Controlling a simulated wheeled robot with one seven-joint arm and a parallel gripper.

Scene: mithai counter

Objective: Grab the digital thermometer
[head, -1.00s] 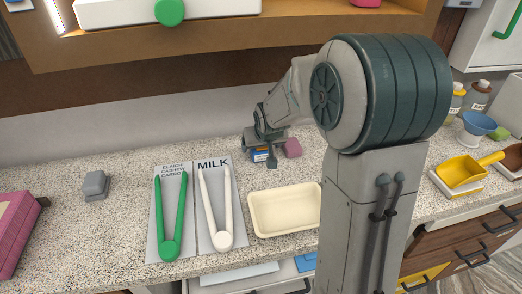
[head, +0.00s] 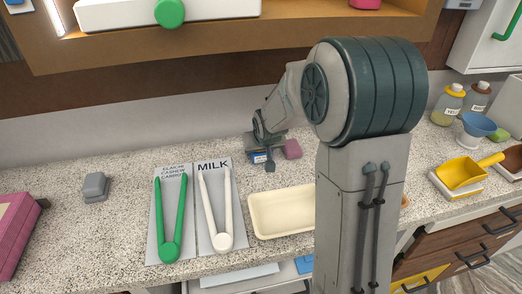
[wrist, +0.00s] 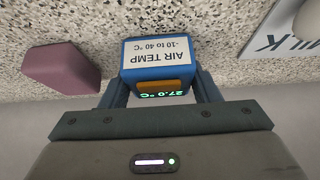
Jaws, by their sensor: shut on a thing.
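The digital thermometer (wrist: 157,62) is a blue block with a white label reading "AIR TEMP -10 to 40 °C" and a lit display reading 27.0 °C. In the wrist view it sits between the two fingers of my gripper (wrist: 160,92), which is shut on it. In the head view the thermometer (head: 260,157) shows as a small blue and white patch under my gripper (head: 262,163), at the back of the speckled counter. Most of it is hidden there by the gripper. I cannot tell whether it touches the counter.
A mauve block (head: 292,149) stands close to the right of the gripper; it also shows in the wrist view (wrist: 62,67). A cream tray (head: 262,229) lies in front. Green tongs (head: 168,225) and white tongs (head: 221,235) lie on labelled mats to the left. A grey block (head: 95,187) stands further left.

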